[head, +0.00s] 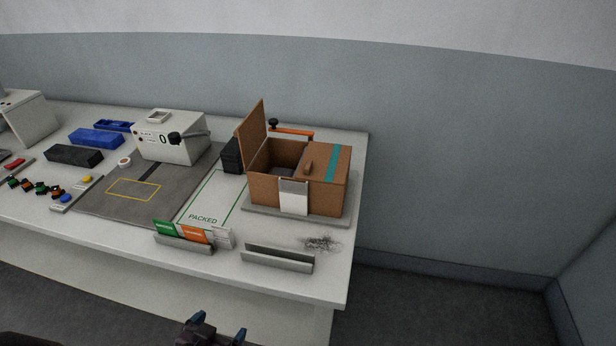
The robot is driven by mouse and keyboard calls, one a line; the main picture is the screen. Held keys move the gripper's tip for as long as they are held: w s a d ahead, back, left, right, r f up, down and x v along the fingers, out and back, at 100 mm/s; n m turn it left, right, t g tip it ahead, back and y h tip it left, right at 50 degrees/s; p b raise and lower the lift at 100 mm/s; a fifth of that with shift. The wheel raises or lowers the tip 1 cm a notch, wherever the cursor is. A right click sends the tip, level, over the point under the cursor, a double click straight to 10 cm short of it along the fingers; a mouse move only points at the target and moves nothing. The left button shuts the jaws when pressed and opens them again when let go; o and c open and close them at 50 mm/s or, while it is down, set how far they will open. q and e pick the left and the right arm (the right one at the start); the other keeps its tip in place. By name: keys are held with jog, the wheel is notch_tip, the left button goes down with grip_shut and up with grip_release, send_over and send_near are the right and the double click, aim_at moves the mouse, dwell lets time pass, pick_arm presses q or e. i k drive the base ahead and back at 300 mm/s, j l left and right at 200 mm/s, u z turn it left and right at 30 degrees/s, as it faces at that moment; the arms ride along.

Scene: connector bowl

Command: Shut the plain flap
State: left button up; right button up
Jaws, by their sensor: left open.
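A brown cardboard box (272,191) stands at the right end of the table. Its plain flap (252,135) is on the left side and stands up, tilted slightly, so the left part of the box is open. The other flap (328,165), with a teal stripe and a small brown handle-like piece, lies flat over the right part. A white card (293,197) is on the front of the box. My left gripper (218,328) is at the bottom edge, open, in front of the table and well away from the box. My right gripper is not in view.
The box rests on a grey base (257,214). An orange bar with a black knob (273,123) is behind it. A card holder (183,243) and an empty grey rack (277,258) stand along the front edge.

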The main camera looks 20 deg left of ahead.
aim_at(252, 133)
jog(key=j+z, duration=0.1)
jog(key=j, duration=0.4)
jog(key=k+j, duration=0.1)
jog(key=j, duration=0.4)
jog(key=j+z, duration=0.15)
jog(key=j, duration=0.35)
jog(key=k+j, duration=0.15)
jog(key=j, duration=0.35)
jog(key=k+j+z, duration=0.15)
jog(key=j, duration=0.35)
jog(key=i+j, duration=0.05)
